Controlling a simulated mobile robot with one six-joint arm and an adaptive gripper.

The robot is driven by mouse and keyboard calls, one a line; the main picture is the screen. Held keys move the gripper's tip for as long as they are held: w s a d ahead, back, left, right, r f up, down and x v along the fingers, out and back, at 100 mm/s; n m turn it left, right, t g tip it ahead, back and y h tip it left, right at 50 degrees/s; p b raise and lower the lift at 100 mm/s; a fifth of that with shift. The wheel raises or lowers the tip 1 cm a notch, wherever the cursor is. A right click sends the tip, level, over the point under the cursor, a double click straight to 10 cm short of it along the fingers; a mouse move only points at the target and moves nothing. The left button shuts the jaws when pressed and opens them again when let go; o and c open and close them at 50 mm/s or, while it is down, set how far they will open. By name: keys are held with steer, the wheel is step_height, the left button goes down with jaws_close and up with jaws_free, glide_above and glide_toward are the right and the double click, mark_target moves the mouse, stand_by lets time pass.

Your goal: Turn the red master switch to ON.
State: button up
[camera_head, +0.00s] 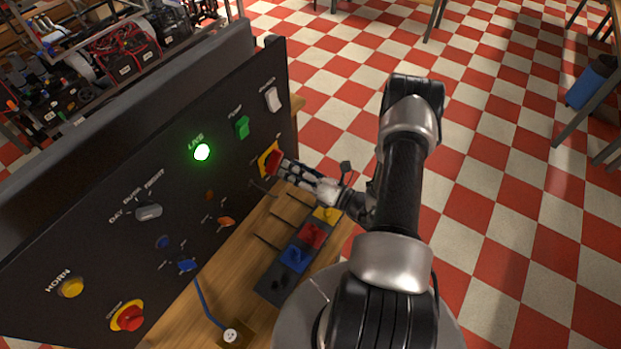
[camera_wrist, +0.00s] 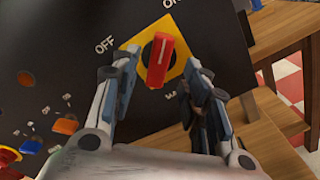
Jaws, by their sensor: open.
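The red master switch (camera_wrist: 160,62) is a red handle on a yellow diamond plate (camera_wrist: 178,47), mounted on the black panel (camera_wrist: 70,50). In the wrist view, OFF is printed to its left and ON above it. The handle stands nearly upright in that view, tilted slightly. My gripper (camera_wrist: 168,78) is open, with one finger on each side of the handle; I cannot tell whether either finger touches it. In the head view the switch (camera_head: 270,159) is at the panel's right end, partly hidden by my gripper (camera_head: 283,168).
The panel also bears a lit green lamp (camera_head: 202,152), a green rocker (camera_head: 242,127), a white rocker (camera_head: 272,99), a yellow horn button (camera_head: 70,287) and a red stop button (camera_head: 128,317). A block of coloured connectors (camera_head: 298,254) sits on the wooden bench (camera_head: 190,310) below my gripper.

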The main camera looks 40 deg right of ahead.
steer(key=v, duration=0.7)
steer(key=shift+s, duration=0.25)
steer(key=shift+r, duration=0.1)
steer(key=s+a+r+n+g+y+b, duration=0.25)
steer(key=a+r+n+g, duration=0.4)
steer(key=a+n, duration=0.35)
steer(key=s+a+r+n+g+y+b, duration=0.1)
steer(key=a+r+n+g+y+b, duration=0.25)
steer(key=a+r+n+g, duration=0.55)
steer(key=s+n+t+h+b, duration=0.1)
steer(key=s+n+h+b, duration=0.2)
steer(key=n, duration=0.8)
steer(key=s+r+n+t+h+b, duration=0.1)
steer(key=s+n+t+h+b, duration=0.1)
steer(key=s+n+h, duration=0.6)
steer(key=n+h+b, duration=0.1)
steer(key=n, duration=0.2)
steer(key=shift+d+r, duration=0.2)
steer(key=shift+d, duration=0.15)
